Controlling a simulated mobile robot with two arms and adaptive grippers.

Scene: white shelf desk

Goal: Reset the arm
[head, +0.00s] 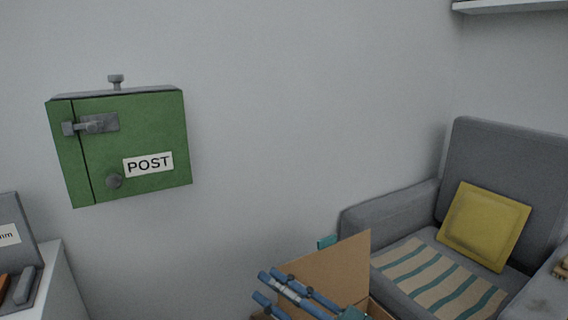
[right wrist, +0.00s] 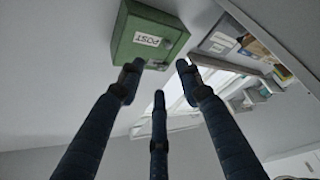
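My right gripper (head: 268,284) comes in at the bottom middle of the head view, its blue fingers pointing up and left. In the right wrist view its three fingers (right wrist: 158,77) are spread apart with nothing between them, so it is open and empty. It is apart from the green POST box (head: 150,130), which hangs shut on the wall at the upper left. That box also shows beyond the fingertips in the right wrist view (right wrist: 135,35). My left gripper is not in view.
An open cardboard box (head: 345,265) stands behind my right gripper. A grey armchair (head: 395,212) with a yellow cushion (head: 485,225) and a striped cloth (head: 440,280) is at the right. A white cabinet (head: 62,290) is at the lower left. The wall between is bare.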

